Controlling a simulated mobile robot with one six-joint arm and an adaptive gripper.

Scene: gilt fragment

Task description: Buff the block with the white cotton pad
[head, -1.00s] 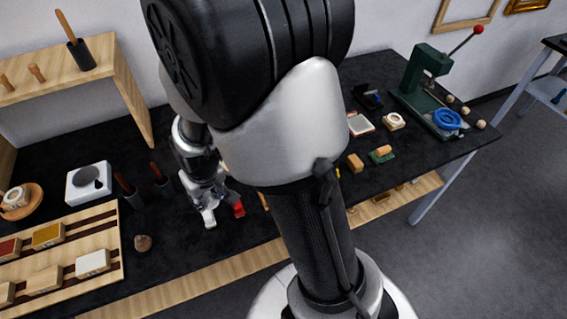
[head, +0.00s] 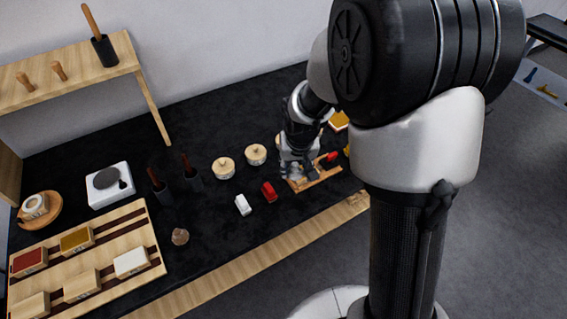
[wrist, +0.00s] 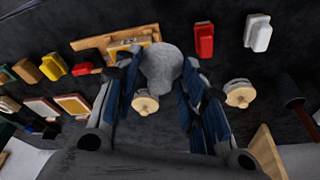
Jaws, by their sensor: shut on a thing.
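My gripper (head: 299,172) is over the left end of a small wooden tray (head: 318,180) on the black bench. In the wrist view its fingers (wrist: 162,95) are shut on a grey rounded thing (wrist: 163,65); I cannot tell whether this is the cotton pad. A white oblong piece (head: 243,205) lies on the bench to the left, beside a red one (head: 268,192).
Round pots with pale lids (head: 223,168) stand behind and left of my gripper. Dark cups with tools (head: 191,178) stand farther left. My arm hides the bench's right part.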

